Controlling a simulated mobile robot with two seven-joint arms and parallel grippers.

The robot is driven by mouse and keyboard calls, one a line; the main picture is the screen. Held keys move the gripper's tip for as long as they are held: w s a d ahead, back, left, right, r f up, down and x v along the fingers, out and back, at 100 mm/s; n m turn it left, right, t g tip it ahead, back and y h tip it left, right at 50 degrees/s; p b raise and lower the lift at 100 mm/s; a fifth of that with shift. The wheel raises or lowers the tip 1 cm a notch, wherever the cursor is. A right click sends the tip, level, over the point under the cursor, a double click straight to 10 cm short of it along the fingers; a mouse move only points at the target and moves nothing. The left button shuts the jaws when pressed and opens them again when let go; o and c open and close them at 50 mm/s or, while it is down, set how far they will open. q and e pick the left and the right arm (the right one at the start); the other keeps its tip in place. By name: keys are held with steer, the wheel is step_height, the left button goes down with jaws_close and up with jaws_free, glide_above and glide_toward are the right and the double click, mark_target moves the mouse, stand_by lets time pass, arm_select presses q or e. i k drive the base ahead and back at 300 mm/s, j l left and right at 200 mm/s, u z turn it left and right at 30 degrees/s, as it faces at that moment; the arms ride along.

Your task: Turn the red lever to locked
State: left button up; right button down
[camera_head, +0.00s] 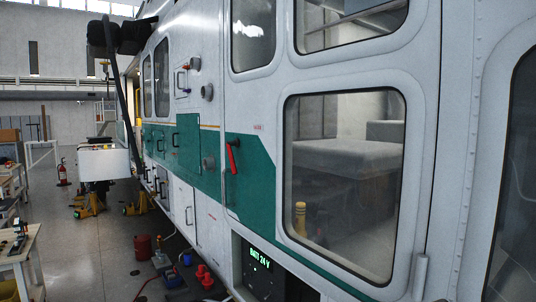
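The red lever (232,157) is on the green stripe of the helicopter's side, left of the large lower window. Its handle hangs down and slightly to the right from a pivot at its upper end. A small red marking (258,127) is on the white panel above and right of it, too small to read. Neither of my grippers shows in the head view.
The white and green helicopter side (262,100) fills the middle and right. A lit panel (259,258) reads "BATT 24 V". Red and blue items (205,276) lie on the floor below. Workbenches (18,255) stand at the left edge, with open floor between.

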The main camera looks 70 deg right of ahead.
mark_target(236, 142)
steer(key=z, duration=1.7)
